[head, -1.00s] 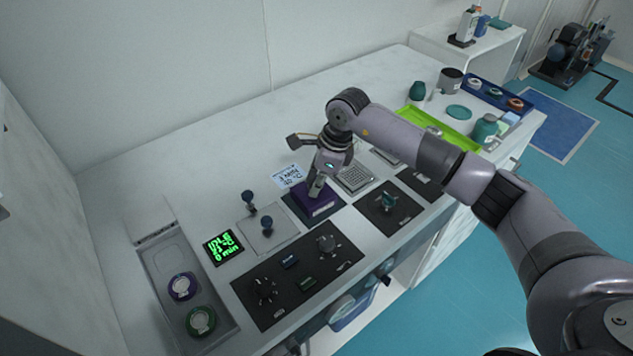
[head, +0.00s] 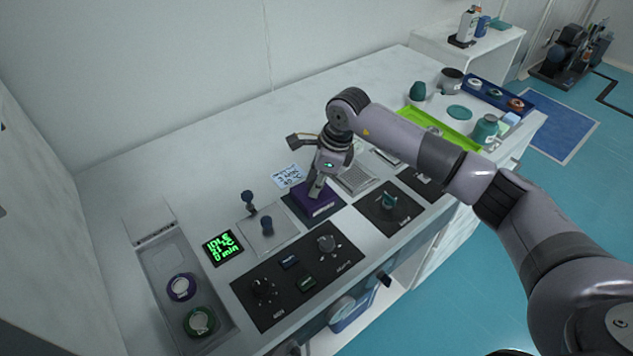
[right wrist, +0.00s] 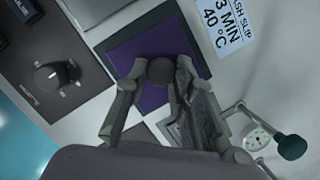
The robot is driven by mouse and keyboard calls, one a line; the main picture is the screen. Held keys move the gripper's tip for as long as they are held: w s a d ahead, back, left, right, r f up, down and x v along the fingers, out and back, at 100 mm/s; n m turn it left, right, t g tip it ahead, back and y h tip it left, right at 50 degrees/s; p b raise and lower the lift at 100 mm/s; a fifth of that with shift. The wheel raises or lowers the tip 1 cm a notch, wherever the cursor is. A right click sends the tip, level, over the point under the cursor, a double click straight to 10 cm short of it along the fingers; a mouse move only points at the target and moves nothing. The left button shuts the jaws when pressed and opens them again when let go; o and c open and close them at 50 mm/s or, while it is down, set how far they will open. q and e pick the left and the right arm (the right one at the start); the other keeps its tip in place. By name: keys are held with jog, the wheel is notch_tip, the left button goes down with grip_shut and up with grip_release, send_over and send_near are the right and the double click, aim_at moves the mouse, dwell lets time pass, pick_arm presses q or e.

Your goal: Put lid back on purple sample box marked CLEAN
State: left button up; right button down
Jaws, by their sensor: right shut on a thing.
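The purple sample box (head: 316,207) stands on a dark square pad (head: 296,211) on the worktop, with a purple top face and small pale lettering on its front that I cannot read. My right gripper (head: 316,190) is above it, pointing down. In the right wrist view the fingers (right wrist: 160,80) are shut on a dark round knob (right wrist: 161,70) over the purple top (right wrist: 150,45). The lid appears to be on or right at the box; the fingers hide part of it, and I cannot tell whether it is fully seated. My left gripper is out of view.
A printed slip (head: 288,176) lies behind. A recessed tray (head: 165,257) holds round purple and green items.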

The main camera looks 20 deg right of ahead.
jog(key=c, duration=1.3)
grip_release()
jog(key=shift+o, duration=0.6)
jog(key=o, duration=0.4)
jog(key=shift+r+p, duration=1.7)
jog(key=shift+r, duration=1.8)
jog(key=shift+c, duration=0.3)
